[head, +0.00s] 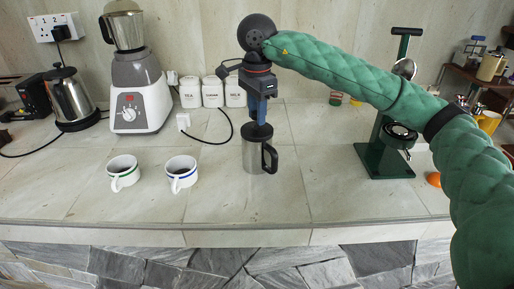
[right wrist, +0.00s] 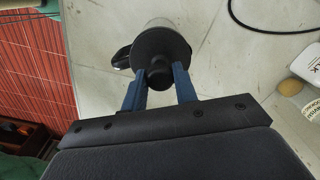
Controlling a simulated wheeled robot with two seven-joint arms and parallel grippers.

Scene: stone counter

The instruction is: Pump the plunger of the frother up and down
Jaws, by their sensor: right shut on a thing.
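The frother is a steel jug (head: 254,156) with a black handle and a dark lid, standing upright on the counter in the middle of the head view. My right gripper (head: 257,118) points straight down above it, its blue fingers shut on the plunger knob at the top. In the right wrist view the black lid (right wrist: 160,42) shows from above, with the round plunger knob (right wrist: 158,74) between the blue fingertips of the gripper (right wrist: 160,80). The jug's handle sticks out to the left there. The plunger rod is hidden. My left gripper is out of view.
Two coffee cups (head: 124,173) (head: 181,174) stand left of the frother. A blender (head: 138,90), a kettle (head: 70,98) and white canisters (head: 212,92) line the back. A green lever press (head: 384,155) stands right. The counter's front edge is clear.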

